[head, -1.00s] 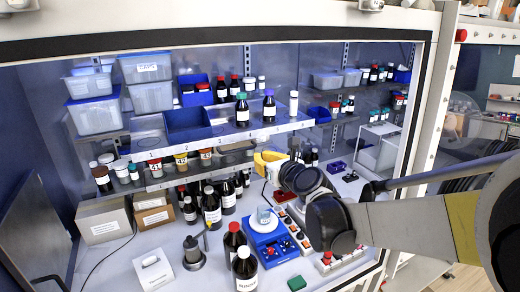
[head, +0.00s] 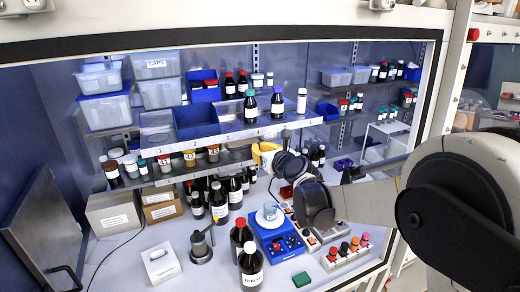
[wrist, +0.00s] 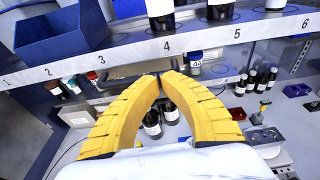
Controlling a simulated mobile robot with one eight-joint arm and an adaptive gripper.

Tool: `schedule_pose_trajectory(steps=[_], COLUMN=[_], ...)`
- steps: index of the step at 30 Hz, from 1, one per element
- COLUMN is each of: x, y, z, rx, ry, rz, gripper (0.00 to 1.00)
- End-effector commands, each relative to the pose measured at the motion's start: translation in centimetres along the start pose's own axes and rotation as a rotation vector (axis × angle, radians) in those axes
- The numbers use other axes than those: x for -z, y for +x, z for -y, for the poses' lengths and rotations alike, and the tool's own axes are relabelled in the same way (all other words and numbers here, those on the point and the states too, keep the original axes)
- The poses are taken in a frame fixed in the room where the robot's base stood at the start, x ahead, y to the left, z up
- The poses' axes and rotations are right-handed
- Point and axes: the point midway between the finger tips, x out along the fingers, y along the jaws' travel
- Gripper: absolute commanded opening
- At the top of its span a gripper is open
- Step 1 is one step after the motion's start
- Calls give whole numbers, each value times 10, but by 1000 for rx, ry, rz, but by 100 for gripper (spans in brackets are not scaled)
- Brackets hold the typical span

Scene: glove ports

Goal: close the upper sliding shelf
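The upper sliding shelf (head: 205,142) has a pale front edge with printed numbers, and stands out over the lower shelf in the head view. The edge also crosses the wrist view (wrist: 130,55). It carries a blue bin (head: 195,121) and dark bottles (head: 277,103). My gripper (wrist: 160,77) has yellow fingers whose tips meet with nothing visible between them. In the wrist view the tips lie just below the shelf edge near number 4; I cannot tell whether they touch it. In the head view the yellow fingers (head: 262,153) are partly hidden by my wrist.
The lower shelf (head: 185,174) holds jars labelled 41, 42 and 43. Several dark bottles (head: 218,202) stand on the counter below. A blue scale (head: 280,243) and a tall bottle (head: 250,267) stand near the front. The port frame (head: 425,120) is close to my arm.

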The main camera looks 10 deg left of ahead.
Motion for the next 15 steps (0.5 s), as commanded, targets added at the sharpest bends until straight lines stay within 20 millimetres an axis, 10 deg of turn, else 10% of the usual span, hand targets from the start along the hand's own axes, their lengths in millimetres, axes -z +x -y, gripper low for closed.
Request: schedule_pose_trajectory(steps=[15], x=[-12], y=[68], z=[0], rx=[-1], ry=[-1], rz=[0], gripper=[0])
